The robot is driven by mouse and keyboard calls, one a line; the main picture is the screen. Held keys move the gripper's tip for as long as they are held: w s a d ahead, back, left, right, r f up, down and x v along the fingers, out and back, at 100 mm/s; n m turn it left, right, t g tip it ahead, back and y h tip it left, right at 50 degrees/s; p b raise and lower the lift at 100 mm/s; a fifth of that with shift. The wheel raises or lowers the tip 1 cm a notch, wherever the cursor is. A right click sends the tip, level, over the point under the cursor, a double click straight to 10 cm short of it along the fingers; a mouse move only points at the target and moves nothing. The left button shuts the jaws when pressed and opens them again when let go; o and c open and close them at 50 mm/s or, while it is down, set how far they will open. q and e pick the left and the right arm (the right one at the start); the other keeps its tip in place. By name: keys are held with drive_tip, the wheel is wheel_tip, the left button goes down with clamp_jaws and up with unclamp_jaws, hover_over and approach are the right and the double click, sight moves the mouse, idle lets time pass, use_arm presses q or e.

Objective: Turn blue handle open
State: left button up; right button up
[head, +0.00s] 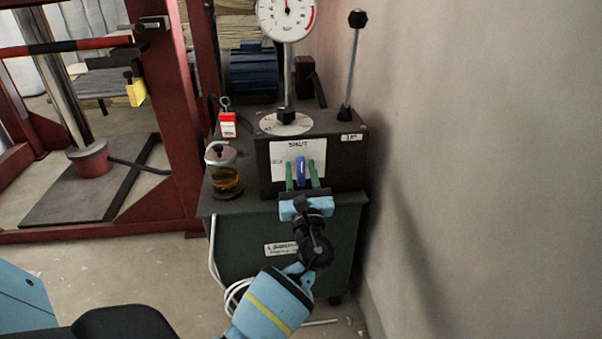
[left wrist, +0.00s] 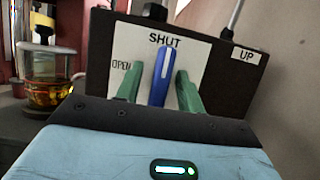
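The blue handle (head: 301,168) is on the white label plate on the front of a dark box. In the left wrist view the blue handle (left wrist: 161,76) stands nearly upright, its top just under the word SHUT; the word OPEN is to its left. My left gripper (head: 302,178) is in front of the plate with its two green fingers apart, one on each side of the handle. In the left wrist view small gaps show between the handle and both fingers (left wrist: 160,88). The handle's lower end is hidden by the gripper body. My right gripper is not in view.
The box (head: 340,155) sits on a dark green cabinet (head: 340,230), with a round gauge (head: 287,15) and a black-knobbed lever (head: 352,65) above. A glass jar (head: 225,180) and red tag (head: 228,125) are on the left. A wall (head: 480,150) is close on the right.

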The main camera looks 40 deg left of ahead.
use_arm(q)
clamp_jaws()
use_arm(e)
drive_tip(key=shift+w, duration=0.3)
